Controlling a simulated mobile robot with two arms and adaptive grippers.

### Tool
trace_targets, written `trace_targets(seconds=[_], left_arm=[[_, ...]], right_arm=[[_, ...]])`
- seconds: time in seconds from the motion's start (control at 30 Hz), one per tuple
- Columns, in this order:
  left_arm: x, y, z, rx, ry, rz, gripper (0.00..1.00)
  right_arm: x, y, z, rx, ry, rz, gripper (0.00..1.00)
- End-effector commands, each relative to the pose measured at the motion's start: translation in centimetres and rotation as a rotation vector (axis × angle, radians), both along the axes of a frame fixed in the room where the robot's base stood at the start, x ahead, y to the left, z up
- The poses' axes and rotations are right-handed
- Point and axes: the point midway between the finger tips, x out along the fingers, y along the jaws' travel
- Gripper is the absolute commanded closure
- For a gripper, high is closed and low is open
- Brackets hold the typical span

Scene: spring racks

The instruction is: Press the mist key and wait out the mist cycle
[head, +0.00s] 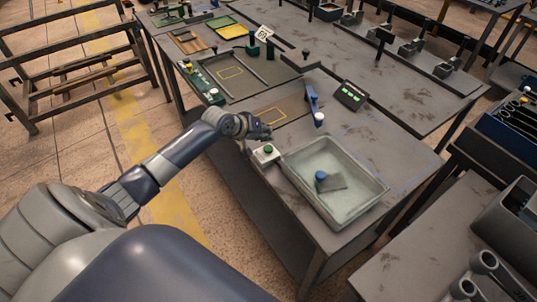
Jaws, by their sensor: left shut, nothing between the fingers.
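A small white box with a green button (266,151) sits at the near left edge of the table, beside a shallow basin; it looks like the mist key. My left gripper (266,135) is shut and empty, just behind the box in the picture. I cannot tell whether its fingertips touch anything, and the button shows clear of them. The grey-rimmed basin (290,168) holds a grey piece (334,182) and a round blue-topped item (321,175). No mist is visible. My right gripper is not in view.
Behind the basin stand a white bottle with a blue top (319,120), a blue upright piece (312,97) and a black box with green lights (350,95). A green panel with buttons (203,84) lies farther left. The table right of the basin is clear.

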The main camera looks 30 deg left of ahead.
Motion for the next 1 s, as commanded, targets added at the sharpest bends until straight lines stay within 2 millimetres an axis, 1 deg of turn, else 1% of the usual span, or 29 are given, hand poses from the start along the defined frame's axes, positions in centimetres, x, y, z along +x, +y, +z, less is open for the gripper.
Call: trace_targets(seconds=[0.03,0.2,1.0], left_arm=[[-0.02,0.0,-0.91,-0.001,0.002,0.0,1.0],[0.02,0.0,-1.73,0.0,0.0,0.0,1.0],[0.02,0.0,-1.75,0.0,0.001,-0.001,1.0]], right_arm=[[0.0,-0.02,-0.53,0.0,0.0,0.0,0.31],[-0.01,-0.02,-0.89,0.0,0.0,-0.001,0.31],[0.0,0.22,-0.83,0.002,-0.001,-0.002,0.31]])
